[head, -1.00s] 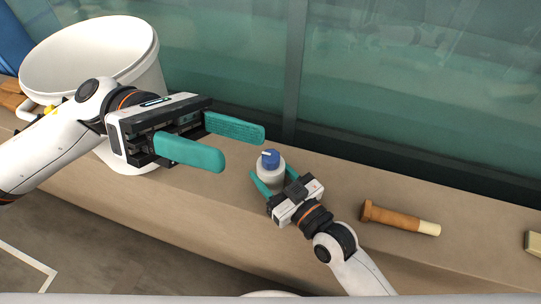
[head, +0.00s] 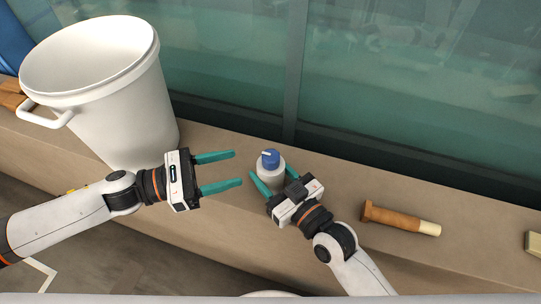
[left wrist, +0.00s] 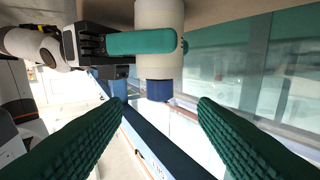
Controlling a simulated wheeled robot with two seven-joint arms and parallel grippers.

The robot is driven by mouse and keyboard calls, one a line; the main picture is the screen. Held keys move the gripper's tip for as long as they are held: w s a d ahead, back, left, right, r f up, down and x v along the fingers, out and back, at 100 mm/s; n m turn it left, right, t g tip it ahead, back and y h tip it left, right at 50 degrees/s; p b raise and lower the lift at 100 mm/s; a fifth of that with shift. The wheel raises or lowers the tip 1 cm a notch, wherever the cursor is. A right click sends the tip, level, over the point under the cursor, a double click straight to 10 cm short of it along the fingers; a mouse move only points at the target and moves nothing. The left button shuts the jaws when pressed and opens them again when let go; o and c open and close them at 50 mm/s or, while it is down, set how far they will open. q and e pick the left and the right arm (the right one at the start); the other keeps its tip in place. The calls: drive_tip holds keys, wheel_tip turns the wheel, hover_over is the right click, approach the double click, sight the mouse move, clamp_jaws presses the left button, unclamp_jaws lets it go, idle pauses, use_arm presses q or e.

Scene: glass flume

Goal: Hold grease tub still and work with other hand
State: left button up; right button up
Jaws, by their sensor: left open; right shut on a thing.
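The grease tub (head: 268,174) is a small white tub with a blue cap (head: 270,158), upright on the ledge in the head view. My right gripper (head: 272,185) is shut on its body, one teal finger showing on its left side. My left gripper (head: 240,168) is open and empty, to the left of the tub, with its teal fingers pointing at it. In the left wrist view the white tub (left wrist: 159,40) hangs upside down in the picture with its blue cap (left wrist: 160,90) between and beyond my open left fingers. A right finger (left wrist: 140,42) crosses beside the tub.
A big white bucket (head: 118,110) stands on the ledge at the left. A brown-handled tool with a pale end (head: 395,218) lies to the right of my right gripper. A pale block (head: 535,243) is at the far right. Glass panes (head: 420,90) rise behind the ledge (head: 340,180).

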sight(262, 161)
use_arm(q)
drive_tip(key=x, duration=0.9)
drive_tip(key=shift+d, duration=0.25)
drive_tip(key=shift+c, duration=0.5)
drive_tip(key=c, duration=0.9)
